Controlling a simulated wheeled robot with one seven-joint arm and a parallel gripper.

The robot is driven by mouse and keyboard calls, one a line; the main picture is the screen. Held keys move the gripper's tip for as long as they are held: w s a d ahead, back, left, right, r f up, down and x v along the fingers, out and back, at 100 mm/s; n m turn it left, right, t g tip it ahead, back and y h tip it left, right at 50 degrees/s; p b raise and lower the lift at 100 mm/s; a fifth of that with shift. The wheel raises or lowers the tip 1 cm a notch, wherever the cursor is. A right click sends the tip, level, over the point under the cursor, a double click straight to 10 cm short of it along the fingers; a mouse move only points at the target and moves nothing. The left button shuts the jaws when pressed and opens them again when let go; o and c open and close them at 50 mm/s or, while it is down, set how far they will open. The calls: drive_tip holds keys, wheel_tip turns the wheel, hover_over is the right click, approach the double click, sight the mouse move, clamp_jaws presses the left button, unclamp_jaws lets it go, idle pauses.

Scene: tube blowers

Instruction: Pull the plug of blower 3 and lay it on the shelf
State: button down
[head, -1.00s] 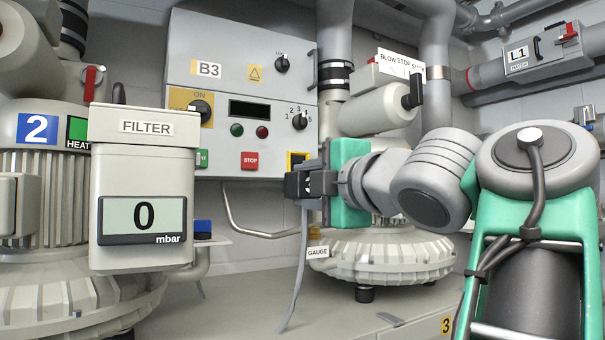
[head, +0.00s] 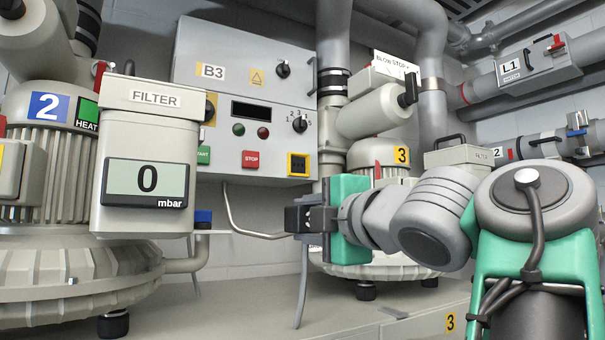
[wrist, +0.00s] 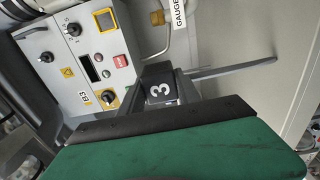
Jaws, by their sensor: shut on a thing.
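The plug's grey cable (head: 302,280) hangs down below the gripper. The yellow-framed socket (head: 298,164) on panel B3 (head: 243,85) is above the gripper, and the plug is apart from it. Blower 3 (head: 378,172), with a yellow 3 label, stands behind my gripper and is partly hidden by it. The grey surface (head: 250,308) under the blowers lies below the plug; I cannot tell whether this is the shelf.
Blower 2 (head: 50,180) and the filter box with its 0 mbar display (head: 146,182) stand at the left. A bent metal pipe (head: 232,215) runs left of the gripper. Pipes fill the upper right. The grey surface below has free room.

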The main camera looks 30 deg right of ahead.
drive_tip(key=b, duration=1.1)
hover_over(308, 334)
drive_tip(key=shift+w+f, duration=0.1)
drive_tip(key=shift+f, duration=5.55)
drive_tip(key=shift+f+b, duration=1.15)
drive_tip(key=shift+f, duration=0.2)
drive_tip(key=shift+r+p, duration=2.45)
drive_tip(key=shift+r, duration=0.1)
drive_tip(key=shift+f, duration=0.1)
